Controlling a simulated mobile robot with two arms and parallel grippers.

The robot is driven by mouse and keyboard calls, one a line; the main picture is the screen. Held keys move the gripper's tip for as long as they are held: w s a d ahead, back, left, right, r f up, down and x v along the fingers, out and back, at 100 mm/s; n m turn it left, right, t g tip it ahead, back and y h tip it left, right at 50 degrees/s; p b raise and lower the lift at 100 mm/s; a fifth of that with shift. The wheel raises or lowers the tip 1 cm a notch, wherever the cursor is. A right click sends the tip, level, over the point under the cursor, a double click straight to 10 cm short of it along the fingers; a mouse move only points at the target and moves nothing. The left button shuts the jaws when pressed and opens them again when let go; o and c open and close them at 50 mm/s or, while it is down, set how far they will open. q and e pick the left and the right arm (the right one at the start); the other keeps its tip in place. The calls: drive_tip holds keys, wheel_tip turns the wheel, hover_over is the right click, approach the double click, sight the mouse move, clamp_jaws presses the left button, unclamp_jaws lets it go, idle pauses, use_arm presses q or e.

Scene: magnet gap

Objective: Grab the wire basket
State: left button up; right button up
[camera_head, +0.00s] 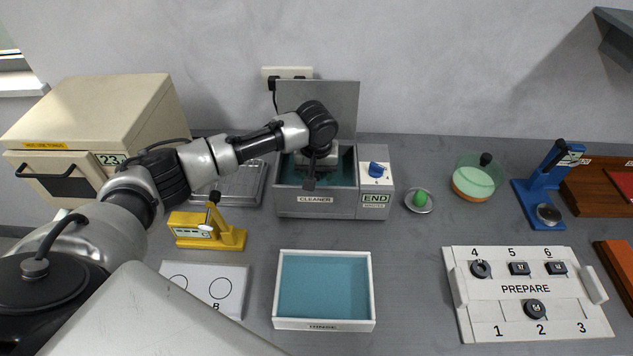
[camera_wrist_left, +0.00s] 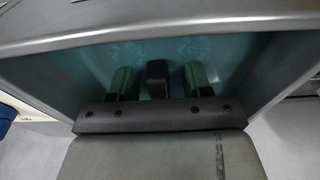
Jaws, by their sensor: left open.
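The grey cleaner (camera_head: 315,204) stands at the back middle, its lid raised and its tank of teal liquid open. My left gripper (camera_head: 317,168) points down into the tank. In the left wrist view my left gripper (camera_wrist_left: 159,80) is open, with two greenish fingers apart. A dark upright block (camera_wrist_left: 157,79) shows between the fingers; it looks like the wire basket's handle, and I cannot tell whether the fingers touch it. In the head view a dark handle-like piece (camera_head: 310,184) shows just below the gripper. The basket's wire body is hidden. My right gripper is not in view.
An END-labelled panel with a blue knob (camera_head: 376,169) adjoins the cleaner. A white-rimmed rinse tray (camera_head: 324,324) is in front. A yellow stand (camera_head: 190,240) and a metal tray (camera_head: 236,190) lie left. A green object on a dish (camera_head: 419,201) stands right. The PREPARE board (camera_head: 527,313) is front right.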

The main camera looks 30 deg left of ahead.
use_arm(q)
clamp_jaws()
drive_tip(key=shift+r, duration=0.1)
idle(0.4)
